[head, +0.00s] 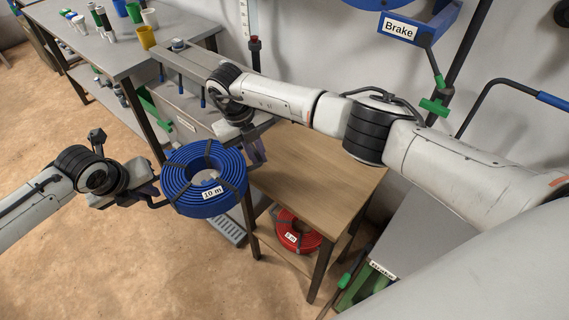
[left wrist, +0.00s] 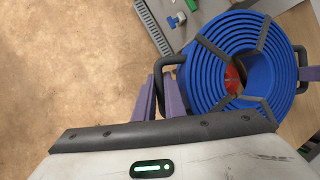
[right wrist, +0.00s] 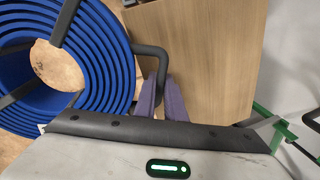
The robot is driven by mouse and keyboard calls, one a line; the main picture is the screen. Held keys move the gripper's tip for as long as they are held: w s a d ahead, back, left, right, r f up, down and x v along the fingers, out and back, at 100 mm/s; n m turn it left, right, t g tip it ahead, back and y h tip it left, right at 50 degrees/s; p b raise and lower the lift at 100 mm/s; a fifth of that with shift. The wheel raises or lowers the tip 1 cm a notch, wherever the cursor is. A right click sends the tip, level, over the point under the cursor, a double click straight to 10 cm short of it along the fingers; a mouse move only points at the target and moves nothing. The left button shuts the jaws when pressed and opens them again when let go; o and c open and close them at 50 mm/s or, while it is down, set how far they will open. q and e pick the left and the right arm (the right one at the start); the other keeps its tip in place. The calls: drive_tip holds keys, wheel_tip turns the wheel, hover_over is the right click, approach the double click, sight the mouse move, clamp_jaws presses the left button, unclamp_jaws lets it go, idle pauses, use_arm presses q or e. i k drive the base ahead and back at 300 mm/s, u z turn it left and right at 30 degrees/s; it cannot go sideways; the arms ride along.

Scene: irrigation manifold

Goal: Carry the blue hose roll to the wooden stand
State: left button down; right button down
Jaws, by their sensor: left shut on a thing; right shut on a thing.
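The blue hose roll (head: 203,178) is a flat coil with black straps and a "10 m" label. It hangs in the air between my grippers, left of the wooden stand (head: 312,165). My left gripper (head: 152,196) is shut on a black handle at the roll's left side; the roll also shows in the left wrist view (left wrist: 232,65). My right gripper (head: 256,150) is shut on the opposite handle (right wrist: 153,62); the roll fills the left of the right wrist view (right wrist: 80,80). The stand's wooden top is bare and shows in the right wrist view (right wrist: 205,50).
A red hose roll (head: 297,231) lies on the stand's lower shelf. A grey workbench (head: 95,50) with cups and fittings stands at the back left. A blue reel frame marked "Brake" (head: 400,28) is at the upper right. The floor at the left is clear.

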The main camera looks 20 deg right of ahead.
sight(308, 165)
drive_tip(key=u, duration=0.05)
drive_tip(key=k, duration=0.35)
drive_tip(key=z, duration=0.75)
drive_tip(key=i, duration=0.5)
drive_tip(key=z, duration=0.05)
